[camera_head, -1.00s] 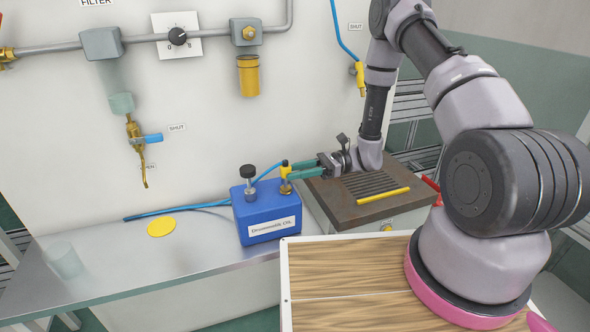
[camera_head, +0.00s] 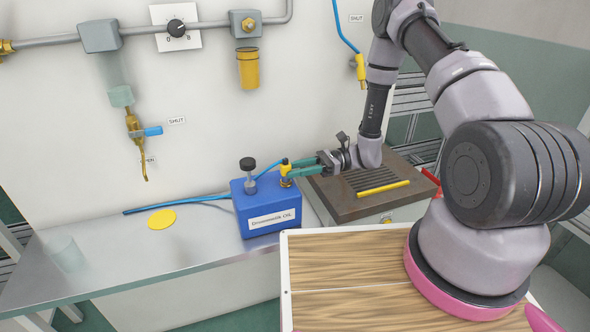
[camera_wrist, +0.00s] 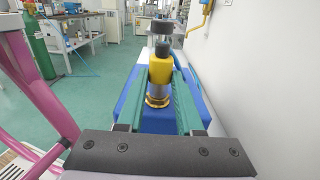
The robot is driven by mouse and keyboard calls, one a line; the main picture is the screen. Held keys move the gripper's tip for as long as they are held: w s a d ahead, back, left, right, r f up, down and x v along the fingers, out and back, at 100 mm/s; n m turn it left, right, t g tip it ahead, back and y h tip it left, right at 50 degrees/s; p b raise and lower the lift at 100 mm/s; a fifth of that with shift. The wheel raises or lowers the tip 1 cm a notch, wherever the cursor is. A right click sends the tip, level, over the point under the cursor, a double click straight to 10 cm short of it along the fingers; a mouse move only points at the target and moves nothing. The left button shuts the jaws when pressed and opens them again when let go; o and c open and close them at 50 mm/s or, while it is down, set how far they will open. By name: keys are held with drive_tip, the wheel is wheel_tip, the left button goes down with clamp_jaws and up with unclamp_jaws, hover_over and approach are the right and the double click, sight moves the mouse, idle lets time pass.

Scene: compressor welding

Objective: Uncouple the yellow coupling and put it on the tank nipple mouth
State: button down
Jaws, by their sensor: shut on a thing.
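The yellow coupling (camera_head: 285,167) is at the top right of the blue tank (camera_head: 267,213), with the blue hose (camera_head: 266,172) running from it. My gripper (camera_head: 294,171) reaches in from the right and is shut on the coupling. In the wrist view the coupling (camera_wrist: 161,68) stands upright between the two green fingers (camera_wrist: 162,92), above a brass fitting (camera_wrist: 157,98). Whether the coupling is still seated on that fitting I cannot tell. A second nipple with a black knob (camera_head: 248,164) stands at the tank's top left.
A yellow disc (camera_head: 161,219) and the loose hose lie on the metal bench left of the tank. A slotted plate with a yellow rod (camera_head: 383,188) is at the right. A brass valve (camera_head: 138,142) hangs on the wall. The bench's left part is mostly clear.

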drive_tip(key=shift+c, duration=2.4)
unclamp_jaws()
drive_tip(key=v, duration=1)
drive_tip(key=shift+d, duration=0.4)
drive_tip(key=s+d+r+n+h, duration=0.1)
drive_tip(key=r+n+h, duration=0.15)
drive_tip(key=r, duration=0.45)
drive_tip(key=s+d+r+n+t+h, duration=0.1)
drive_tip(key=s+r+n+h, duration=0.1)
drive_tip(key=r+h, duration=0.35)
drive_tip(key=s+d+r+n+h, duration=0.1)
drive_tip(key=r+n, duration=0.2)
drive_tip(key=r, duration=0.5)
drive_tip(key=s+d+r+n+t+h, duration=0.1)
drive_tip(key=s+d+r+t+h, duration=0.2)
drive_tip(key=r, duration=0.6)
drive_tip(key=s+d+r+n+t+h, duration=0.2)
drive_tip(key=s+d+r+t+h, duration=0.1)
drive_tip(key=s+r+t, duration=0.5)
drive_tip(key=shift+s+d+r, duration=0.4)
drive_tip(key=shift+r, duration=0.05)
